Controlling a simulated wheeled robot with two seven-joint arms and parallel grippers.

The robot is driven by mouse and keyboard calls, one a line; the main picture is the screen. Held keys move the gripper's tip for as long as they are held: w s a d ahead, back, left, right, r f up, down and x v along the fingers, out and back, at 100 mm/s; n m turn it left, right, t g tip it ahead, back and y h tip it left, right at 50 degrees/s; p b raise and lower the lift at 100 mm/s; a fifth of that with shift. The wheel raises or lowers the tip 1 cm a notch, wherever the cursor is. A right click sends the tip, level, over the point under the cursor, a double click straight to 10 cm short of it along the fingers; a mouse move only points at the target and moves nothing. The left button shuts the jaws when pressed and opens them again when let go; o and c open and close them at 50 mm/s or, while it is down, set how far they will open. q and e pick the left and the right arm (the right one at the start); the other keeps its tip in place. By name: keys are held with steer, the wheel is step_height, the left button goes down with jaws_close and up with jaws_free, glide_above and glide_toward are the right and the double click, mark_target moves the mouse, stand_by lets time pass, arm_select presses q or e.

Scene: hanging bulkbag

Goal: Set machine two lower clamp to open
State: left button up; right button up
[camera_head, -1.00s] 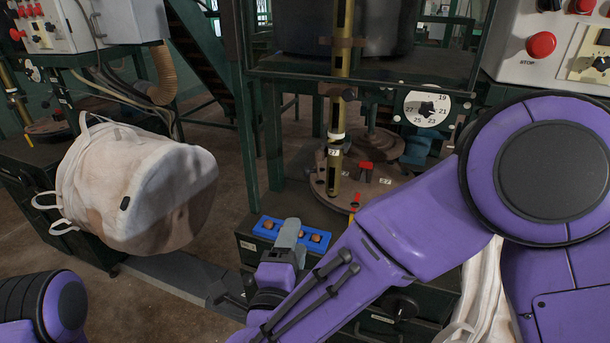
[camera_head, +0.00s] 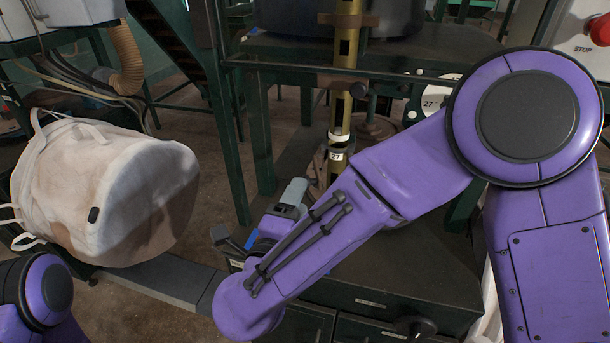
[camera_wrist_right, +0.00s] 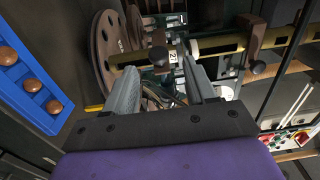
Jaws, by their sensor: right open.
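My right gripper (camera_head: 292,194) is left of the brass pole (camera_head: 341,115) in the head view, its fingers partly hidden by my arm. In the right wrist view my right gripper (camera_wrist_right: 161,75) is open, with nothing held between its grey fingers. Which part is the lower clamp is not clear; the pole's lower end is hidden behind my arm. My left gripper is out of view.
A blue panel with several brown round buttons (camera_wrist_right: 8,55) lies left of the gripper in the wrist view. A brown round plate (camera_wrist_right: 105,45) is beyond the left finger. A white bulk bag (camera_head: 105,190) hangs at left. A dark green post (camera_head: 218,110) stands nearby.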

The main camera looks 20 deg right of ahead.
steer(key=x, duration=0.6)
steer(key=shift+w+f+p, duration=0.1)
steer(key=shift+w+p, duration=0.05)
steer(key=shift+p, duration=0.2)
jaws_close()
steer(key=shift+w+d, duration=0.1)
